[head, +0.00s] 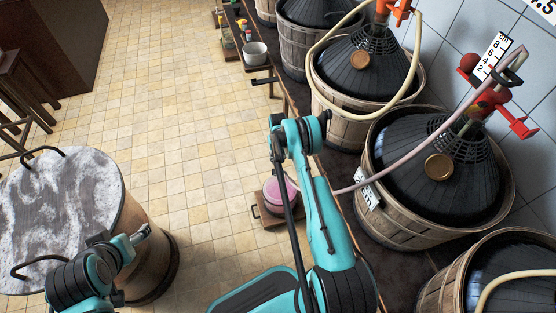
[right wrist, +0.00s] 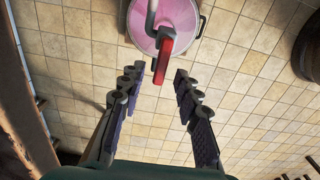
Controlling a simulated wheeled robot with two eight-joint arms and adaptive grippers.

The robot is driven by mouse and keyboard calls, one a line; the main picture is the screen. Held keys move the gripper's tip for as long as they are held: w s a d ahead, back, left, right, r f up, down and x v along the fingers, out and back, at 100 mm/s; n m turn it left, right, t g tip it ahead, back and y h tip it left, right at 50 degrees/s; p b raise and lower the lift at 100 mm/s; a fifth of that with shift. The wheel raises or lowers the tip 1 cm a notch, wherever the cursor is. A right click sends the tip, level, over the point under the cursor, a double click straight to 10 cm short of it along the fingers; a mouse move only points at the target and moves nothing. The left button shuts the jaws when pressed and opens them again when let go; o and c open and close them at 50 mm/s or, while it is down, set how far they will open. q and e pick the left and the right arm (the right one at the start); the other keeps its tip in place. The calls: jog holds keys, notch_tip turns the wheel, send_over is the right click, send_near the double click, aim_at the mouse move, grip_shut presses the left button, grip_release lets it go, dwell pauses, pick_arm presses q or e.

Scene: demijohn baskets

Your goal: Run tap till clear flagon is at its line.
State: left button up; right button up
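The clear flagon (head: 283,192) holds pink liquid and stands low beside the bench, partly hidden by my right arm. It also shows from above in the right wrist view (right wrist: 184,17), its line not readable. A pale hose (head: 345,188) runs to it from a basketed demijohn (head: 420,165). A red tap lever (right wrist: 166,55) hangs on a grey spout above the flagon. My right gripper (right wrist: 158,76) is open and empty, its fingertips just short of the lever on either side. My left gripper (head: 142,234) is beside the marble-topped barrel; its fingers are too small to judge.
Several basketed demijohns line the bench along the tiled wall, with red taps and hoses. A ruler (head: 492,56) stands on the wall side. A marble-topped barrel (head: 60,215) with black handles is at left. The tiled floor between is clear.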

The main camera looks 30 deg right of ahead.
jog(key=shift+f, duration=0.1)
grip_shut()
jog(key=n, duration=0.1)
jog(key=a+n, duration=0.1)
jog(key=n, duration=0.2)
jog(key=shift+a+n, duration=0.25)
jog(key=shift+n, duration=0.15)
grip_release()
jog(key=shift+w+f, duration=0.1)
